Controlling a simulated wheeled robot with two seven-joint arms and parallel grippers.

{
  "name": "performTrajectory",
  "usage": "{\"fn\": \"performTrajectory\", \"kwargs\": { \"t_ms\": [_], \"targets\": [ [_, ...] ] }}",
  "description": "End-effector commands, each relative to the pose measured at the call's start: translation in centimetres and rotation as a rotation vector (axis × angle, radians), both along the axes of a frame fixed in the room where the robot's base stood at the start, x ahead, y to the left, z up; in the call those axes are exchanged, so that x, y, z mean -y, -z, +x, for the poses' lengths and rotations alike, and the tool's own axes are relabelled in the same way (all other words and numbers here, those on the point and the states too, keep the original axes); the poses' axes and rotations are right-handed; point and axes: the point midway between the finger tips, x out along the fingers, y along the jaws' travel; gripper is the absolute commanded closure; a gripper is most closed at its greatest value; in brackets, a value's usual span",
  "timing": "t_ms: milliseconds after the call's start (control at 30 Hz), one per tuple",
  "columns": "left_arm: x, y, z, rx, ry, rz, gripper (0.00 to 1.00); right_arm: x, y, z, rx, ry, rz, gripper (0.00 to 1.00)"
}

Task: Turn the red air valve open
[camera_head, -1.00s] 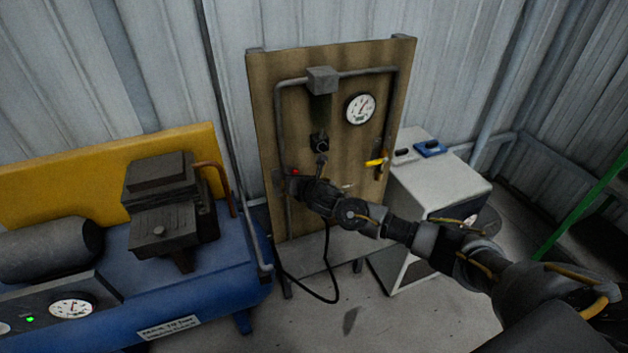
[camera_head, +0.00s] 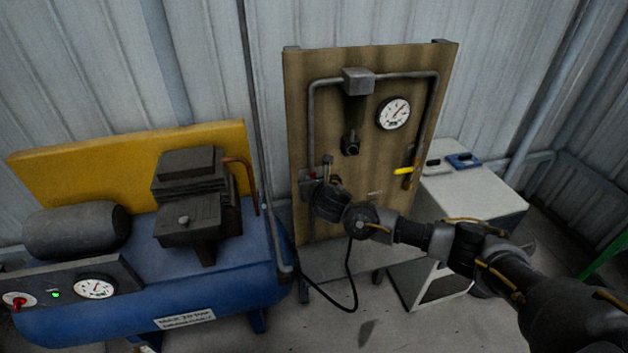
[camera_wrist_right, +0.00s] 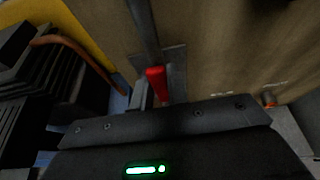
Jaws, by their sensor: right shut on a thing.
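The red air valve handle (camera_wrist_right: 155,82) stands on the pipe at the left side of the wooden board; in the head view only a small red bit (camera_head: 312,174) shows beside my gripper. My right gripper (camera_head: 318,176) is at the valve, low on the board's left edge. In the right wrist view its fingers (camera_wrist_right: 158,88) are on either side of the red handle, shut on it. Part of the handle and valve body is hidden by the gripper. My left gripper is not in view.
The wooden board (camera_head: 390,150) carries a round gauge (camera_head: 393,113), a grey box (camera_head: 358,81) and a yellow lever (camera_head: 404,171). A blue compressor (camera_head: 200,275) stands to the left. A white cabinet (camera_head: 470,200) stands to the right. A black hose (camera_head: 350,280) hangs below the board.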

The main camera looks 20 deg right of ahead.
Motion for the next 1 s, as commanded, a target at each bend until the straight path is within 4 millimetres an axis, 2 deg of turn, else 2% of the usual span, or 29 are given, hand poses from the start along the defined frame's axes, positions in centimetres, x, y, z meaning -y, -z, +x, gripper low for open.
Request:
{"fn": "performTrajectory", "kwargs": {
  "t_ms": [167, 200, 367, 733, 867, 1000],
  "targets": [
    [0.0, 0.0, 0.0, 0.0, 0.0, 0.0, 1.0, 0.0, 0.0, 0.0, 0.0, -0.001, -0.003, 1.0],
    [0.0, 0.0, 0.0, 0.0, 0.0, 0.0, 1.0, 0.0, 0.0, 0.0, 0.0, -0.001, -0.003, 0.83],
    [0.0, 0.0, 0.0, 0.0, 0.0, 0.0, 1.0, 0.0, 0.0, 0.0, 0.0, -0.001, -0.002, 0.62],
    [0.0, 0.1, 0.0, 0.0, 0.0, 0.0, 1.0, 0.0, -0.2, -0.4, 0.001, -0.002, 0.0, 0.62],
    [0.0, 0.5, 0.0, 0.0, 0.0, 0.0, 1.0, -0.1, -0.7, -1.9, 0.001, -0.004, -0.002, 0.62],
    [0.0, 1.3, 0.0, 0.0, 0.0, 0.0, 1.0, -0.1, -1.6, -4.3, 0.003, -0.005, -0.001, 0.62]
  ]
}}
